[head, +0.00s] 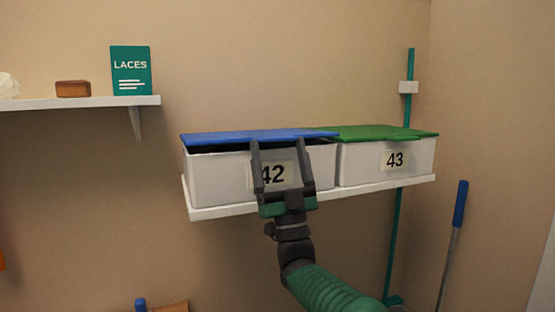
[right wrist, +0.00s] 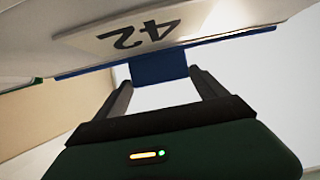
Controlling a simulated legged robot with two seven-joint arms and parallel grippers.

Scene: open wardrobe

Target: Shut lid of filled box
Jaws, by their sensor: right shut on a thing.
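Two white boxes stand side by side on a shelf: box 42 (head: 220,175) with a blue lid (head: 220,137), and box 43 (head: 360,163) with a green lid (head: 385,132). A dark gap shows under the blue lid's front edge, so it is slightly raised. The green lid lies close on its box. My right gripper (head: 279,141) is in front of box 42, fingertips up at the blue lid's front edge. In the right wrist view a blue tab (right wrist: 158,68) sits between the fingertips, and my gripper is shut on it. The contents of both boxes are hidden. My left gripper is out of view.
The white shelf (head: 225,209) under the boxes juts out a little in front. A higher shelf (head: 80,103) at left holds a teal LACES packet (head: 130,71) and a brown block (head: 73,89). A teal pole (head: 397,230) and a blue-handled stick (head: 460,205) stand at right.

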